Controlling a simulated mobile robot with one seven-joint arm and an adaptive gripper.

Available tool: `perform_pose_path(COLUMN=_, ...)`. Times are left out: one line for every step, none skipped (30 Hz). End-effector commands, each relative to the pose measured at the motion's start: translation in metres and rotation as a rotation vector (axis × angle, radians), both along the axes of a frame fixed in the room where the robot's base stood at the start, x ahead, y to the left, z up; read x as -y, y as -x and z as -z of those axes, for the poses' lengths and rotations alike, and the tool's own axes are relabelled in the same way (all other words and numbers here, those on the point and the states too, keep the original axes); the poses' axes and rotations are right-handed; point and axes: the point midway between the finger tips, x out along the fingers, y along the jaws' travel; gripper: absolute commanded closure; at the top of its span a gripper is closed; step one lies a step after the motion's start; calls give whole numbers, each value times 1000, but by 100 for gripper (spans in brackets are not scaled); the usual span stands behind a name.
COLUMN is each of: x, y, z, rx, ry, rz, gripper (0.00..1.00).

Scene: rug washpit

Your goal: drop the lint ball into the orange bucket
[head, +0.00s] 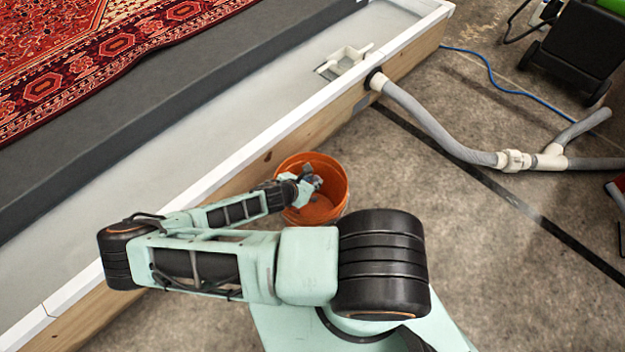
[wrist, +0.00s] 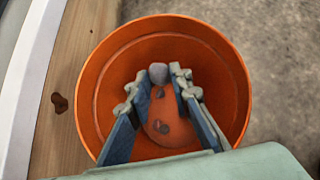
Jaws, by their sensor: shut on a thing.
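The orange bucket (head: 336,195) stands on the floor beside the wooden side of the washpit. Its open mouth fills much of the wrist view (wrist: 232,85). My gripper (head: 312,182) reaches over the bucket from the left. In the wrist view my gripper (wrist: 159,78) points down into the mouth, with its fingertips within the rim outline. The lint ball (wrist: 158,73) is a small grey lump between the fingertips, and my gripper is shut on it. In the head view the fingers mostly hide the ball. A few small greyish spots show lower inside the bucket.
The washpit's white-topped wooden wall (head: 245,155) runs along the bucket's left side. A patterned red rug (head: 90,50) lies beyond it. A grey drain hose (head: 430,125) leaves the pit wall and crosses the floor. The concrete right of the bucket is clear.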

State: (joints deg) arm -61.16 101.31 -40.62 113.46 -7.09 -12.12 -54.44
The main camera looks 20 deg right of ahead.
Motion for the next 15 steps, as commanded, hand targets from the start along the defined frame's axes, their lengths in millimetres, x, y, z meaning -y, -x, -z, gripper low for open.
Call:
perform_pose_path(x=0, y=0, z=7, rx=0, ry=0, rz=0, gripper=88)
perform_pose_path(x=0, y=0, z=8, rx=0, ry=0, rz=0, gripper=88)
perform_pose_path(x=0, y=0, z=9, rx=1, ry=0, rz=1, gripper=88)
perform_pose_path(x=0, y=0, z=9, rx=1, ry=0, rz=1, gripper=88)
perform_pose_path(x=0, y=0, z=9, rx=1, ry=0, rz=1, gripper=88)
perform_pose_path(x=0, y=0, z=8, rx=1, ry=0, rz=1, gripper=88)
perform_pose_path(x=0, y=0, z=8, rx=1, ry=0, rz=1, gripper=88)
perform_pose_path(x=0, y=0, z=8, rx=1, ry=0, rz=1, gripper=88)
perform_pose_path(x=0, y=0, z=8, rx=1, ry=0, rz=1, gripper=88)
perform_pose_path(x=0, y=0, z=8, rx=1, ry=0, rz=1, gripper=88)
perform_pose_path(x=0, y=0, z=8, rx=1, ry=0, rz=1, gripper=88)
perform_pose_path(x=0, y=0, z=8, rx=1, ry=0, rz=1, gripper=76)
perform_pose_path(x=0, y=0, z=8, rx=1, ry=0, rz=1, gripper=73)
perform_pose_path(x=0, y=0, z=8, rx=1, ry=0, rz=1, gripper=70)
perform_pose_path(x=0, y=0, z=8, rx=1, ry=0, rz=1, gripper=66)
